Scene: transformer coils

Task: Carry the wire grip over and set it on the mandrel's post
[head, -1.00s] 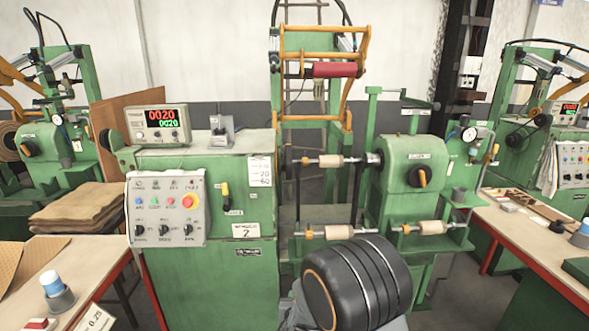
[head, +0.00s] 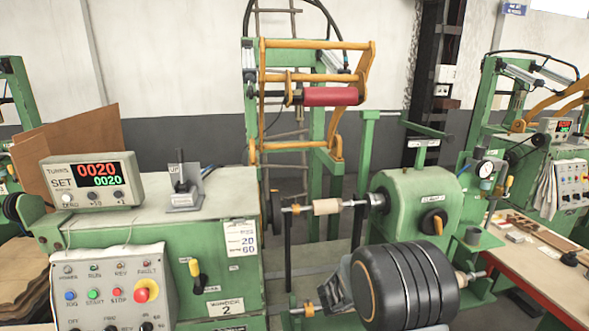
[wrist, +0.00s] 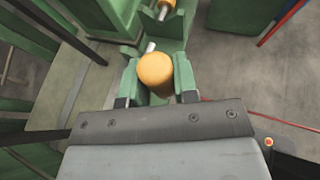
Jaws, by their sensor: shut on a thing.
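The wire grip appears to be the orange-yellow round piece (wrist: 156,71) in the wrist view. My gripper (wrist: 157,84) is shut on it, with a green finger on each side. I cannot tell which part is the mandrel's post. In the wrist view a metal shaft (wrist: 150,47) shows just beyond the held piece.
The green headstock (head: 180,235) with control panel (head: 112,294) and counter (head: 92,181) stands left. The green tailstock (head: 415,205) stands right of the spindle. An orange frame with a red roller (head: 330,96) hangs above. A workbench (head: 545,265) is at right.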

